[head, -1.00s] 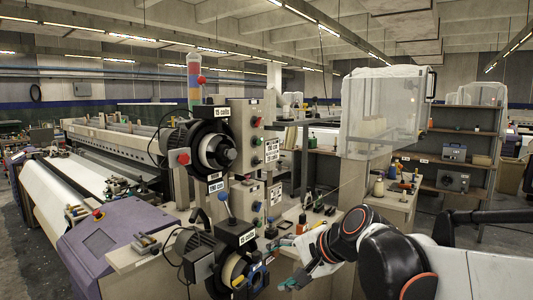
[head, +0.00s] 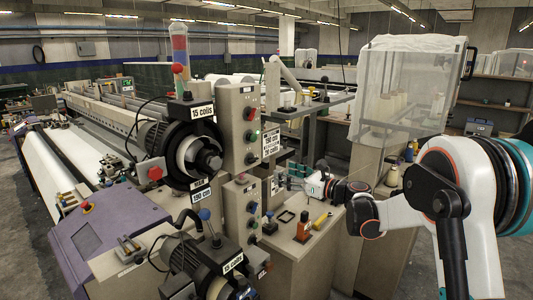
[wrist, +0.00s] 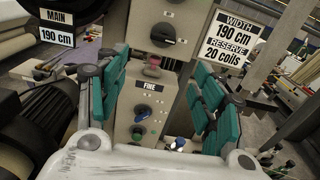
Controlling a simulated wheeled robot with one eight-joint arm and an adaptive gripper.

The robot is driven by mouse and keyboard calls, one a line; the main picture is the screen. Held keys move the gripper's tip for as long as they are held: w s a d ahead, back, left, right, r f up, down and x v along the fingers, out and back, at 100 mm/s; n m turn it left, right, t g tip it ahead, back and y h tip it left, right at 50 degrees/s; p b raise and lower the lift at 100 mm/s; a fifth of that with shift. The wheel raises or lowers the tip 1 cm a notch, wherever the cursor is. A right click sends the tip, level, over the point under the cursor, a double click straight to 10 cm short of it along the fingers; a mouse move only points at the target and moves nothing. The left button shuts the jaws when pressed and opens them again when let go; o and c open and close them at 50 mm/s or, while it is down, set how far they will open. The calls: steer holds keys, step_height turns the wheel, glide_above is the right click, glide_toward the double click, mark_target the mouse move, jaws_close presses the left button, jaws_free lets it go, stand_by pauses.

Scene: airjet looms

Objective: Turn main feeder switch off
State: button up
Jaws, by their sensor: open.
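The upper grey control box (head: 239,125) stands beside the upper feeder (head: 190,150) and carries a red button (head: 250,114), a green one (head: 252,135) and a black rotary switch (head: 251,158). In the wrist view this black switch (wrist: 168,41) is at top centre; its setting is hard to read. A "MAIN 190 cm" sign (wrist: 55,28) is at upper left there. Below is a box marked "FINE" (wrist: 149,87) with several knobs. My gripper (wrist: 160,100) is open, its teal fingers apart either side of the view of the lower box; nothing is between them.
A "WIDTH 190 cm, RESERVE 20 coils" sign (wrist: 233,40) is close to the right finger. A lower feeder (head: 215,265) juts out in front. An orange-based tool (head: 303,228) and a yellow-handled one (head: 322,220) lie on the bench (head: 285,250).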

mark_target(255, 161)
steer(key=x, duration=1.4)
steer(key=shift+w+d+r, duration=0.15)
steer(key=shift+w, duration=0.1)
steer(key=c, duration=1)
